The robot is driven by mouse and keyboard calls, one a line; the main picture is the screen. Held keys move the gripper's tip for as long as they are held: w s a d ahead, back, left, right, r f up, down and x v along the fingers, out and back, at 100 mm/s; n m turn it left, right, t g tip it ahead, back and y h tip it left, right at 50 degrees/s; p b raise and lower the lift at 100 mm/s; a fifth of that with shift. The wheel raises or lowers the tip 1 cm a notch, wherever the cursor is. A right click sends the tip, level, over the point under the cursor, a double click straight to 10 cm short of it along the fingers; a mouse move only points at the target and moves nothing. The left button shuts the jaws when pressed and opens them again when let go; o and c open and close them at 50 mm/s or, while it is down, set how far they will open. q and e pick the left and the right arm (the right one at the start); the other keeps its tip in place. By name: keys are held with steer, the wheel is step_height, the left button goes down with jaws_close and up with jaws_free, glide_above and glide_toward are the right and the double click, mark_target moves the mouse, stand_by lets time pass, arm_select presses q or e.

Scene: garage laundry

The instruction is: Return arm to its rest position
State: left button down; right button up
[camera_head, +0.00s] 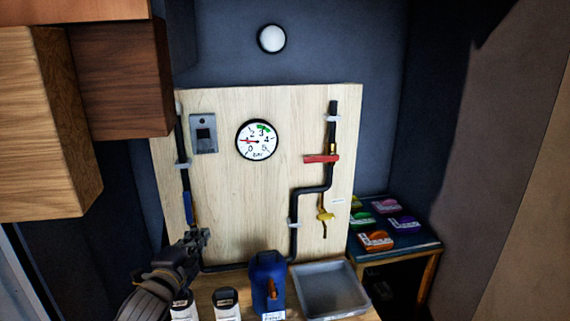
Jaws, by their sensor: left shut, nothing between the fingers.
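My left gripper (202,237) is in the lower left of the head view, with my arm coming up from the bottom edge. It is shut and holds nothing. It is in front of the lower left part of the wooden panel (235,205), near the blue part (188,208) of the left black pipe. Whether it touches the panel or pipe cannot be told. My right gripper is not in view.
A blue container (267,278), a grey tray (330,290) and labelled jars (228,303) stand below the panel. The panel bears a gauge (257,140), a red handle (321,158) and a yellow valve (325,214). Wooden cabinets (120,80) hang upper left. A side table (410,249) holds colourful packets.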

arm_select(q)
steer(key=s+d+f+n+g, duration=0.2)
steer(key=s+f+n+g, duration=0.15)
steer(key=s+f, duration=0.5)
steer(key=s+d+f+n+g, duration=0.25)
steer(key=s+f+n, duration=0.25)
steer(key=s+f, duration=0.35)
steer(key=s+d+f+n+g, duration=0.1)
steer(key=s+f+n+g, duration=0.25)
steer(key=s, duration=0.75)
steer(key=s+d+f+n+g, duration=0.1)
steer(key=s+f+n+g, duration=0.3)
steer(key=s, duration=0.7)
step_height(320, 180, down, 26)
steer(key=s+m+g, duration=0.1)
steer(key=g, duration=0.1)
steer(key=s+a+f, duration=0.3)
steer(key=s+f, duration=1.4)
steer(key=shift+s+a+g+y, duration=0.2)
steer(key=shift+s+g+y, duration=0.05)
steer(key=shift+g+y, duration=0.1)
